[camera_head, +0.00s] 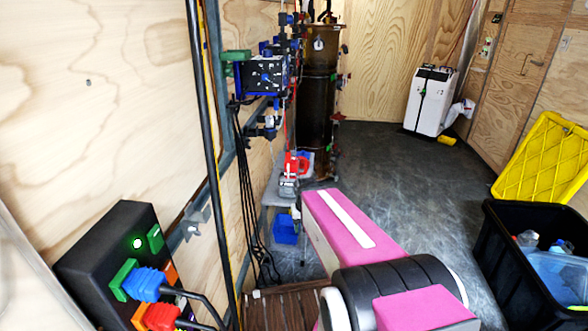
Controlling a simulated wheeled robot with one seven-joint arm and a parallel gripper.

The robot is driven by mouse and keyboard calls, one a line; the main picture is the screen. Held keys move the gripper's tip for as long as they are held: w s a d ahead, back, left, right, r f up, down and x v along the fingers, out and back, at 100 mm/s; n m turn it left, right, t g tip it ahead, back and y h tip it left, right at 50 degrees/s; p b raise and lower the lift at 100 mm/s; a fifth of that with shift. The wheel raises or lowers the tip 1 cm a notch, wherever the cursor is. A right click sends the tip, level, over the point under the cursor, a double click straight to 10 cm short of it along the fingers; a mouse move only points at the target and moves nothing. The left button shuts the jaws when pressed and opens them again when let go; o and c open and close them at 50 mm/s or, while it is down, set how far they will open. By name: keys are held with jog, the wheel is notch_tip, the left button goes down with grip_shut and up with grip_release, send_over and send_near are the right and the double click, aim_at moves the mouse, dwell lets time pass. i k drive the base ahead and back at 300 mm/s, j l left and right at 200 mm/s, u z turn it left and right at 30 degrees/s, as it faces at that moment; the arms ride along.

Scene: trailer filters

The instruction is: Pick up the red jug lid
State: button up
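A small red piece (291,164), which may be the red jug lid, shows near the left wall, just left of the dark tank. A clear or greyish container (288,187), perhaps the jug, is right below it. At this size I cannot tell whether the red piece sits on the container or behind it. More red and blue shows just to its right. My pink and black arm reaches from the bottom right toward this spot. My gripper cannot be made out, so neither its opening nor its hold shows.
A light shelf (274,194) stands along the plywood wall, with a blue bin (286,229) below. Black cables hang nearby. A dark tank (317,100) stands behind. A black crate (510,262) and yellow lid (545,160) are at right. The grey floor between is clear.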

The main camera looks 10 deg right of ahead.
aim_at(301, 164)
jog(key=i+l, duration=0.15)
jog(key=l, duration=0.2)
jog(key=i+l+u, duration=0.1)
jog(key=l, duration=0.2)
jog(key=i+l, duration=0.15)
jog(key=l, duration=0.2)
jog(key=i+l, duration=0.1)
jog(key=l, duration=0.25)
jog(key=i+j, duration=0.3)
jog(key=i, duration=0.15)
jog(key=u, duration=0.05)
